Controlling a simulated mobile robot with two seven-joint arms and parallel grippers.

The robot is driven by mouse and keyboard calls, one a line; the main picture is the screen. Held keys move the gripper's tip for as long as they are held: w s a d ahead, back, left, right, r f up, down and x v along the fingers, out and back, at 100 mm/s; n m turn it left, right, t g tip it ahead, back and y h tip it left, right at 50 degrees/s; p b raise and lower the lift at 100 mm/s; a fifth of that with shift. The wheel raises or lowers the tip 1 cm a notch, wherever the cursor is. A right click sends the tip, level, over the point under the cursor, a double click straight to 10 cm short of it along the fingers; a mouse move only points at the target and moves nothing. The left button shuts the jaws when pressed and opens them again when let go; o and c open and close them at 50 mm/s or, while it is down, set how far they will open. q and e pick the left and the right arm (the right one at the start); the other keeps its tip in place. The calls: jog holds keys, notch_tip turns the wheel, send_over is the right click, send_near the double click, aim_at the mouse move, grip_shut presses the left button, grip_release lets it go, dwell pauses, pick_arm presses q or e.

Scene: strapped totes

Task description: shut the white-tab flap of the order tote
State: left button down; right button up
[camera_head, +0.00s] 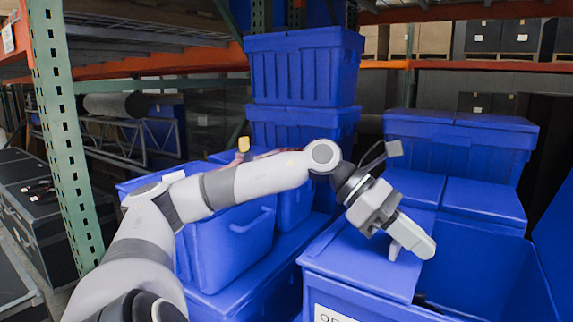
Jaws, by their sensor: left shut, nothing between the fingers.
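The order tote (358,299) is a blue tote at the lower right, cut off by the frame; its white label (338,314) shows only the start of a word. A blue flap (350,262) lies flat over its left part, while the right part stands open. A blue panel (555,232) rises at the right edge; I cannot tell if it is another flap. My left gripper (412,243) is shut and empty, at the inner edge of the flat flap. A small white piece shows beside its fingers; I cannot tell if it is the white tab. My right gripper is out of view.
Lidded blue totes stand behind (460,140), with a taller stack (305,70) at the centre back. A green rack post (62,130) rises at the left.

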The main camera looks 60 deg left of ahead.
pick_arm(q)
jog(key=shift+w+d+f+b, duration=0.1)
jog(key=shift+d+f+b, duration=0.05)
jog(key=shift+f+b, duration=0.35)
jog(key=shift+d+f+b, duration=0.1)
jog(key=shift+f+b, duration=0.15)
jog(key=shift+f, duration=0.35)
jog(key=shift+f, duration=0.15)
notch_tip(320, 180, up, 14)
jog(key=p, duration=0.7)
jog(key=shift+r+p, duration=0.25)
jog(key=shift+p, duration=0.05)
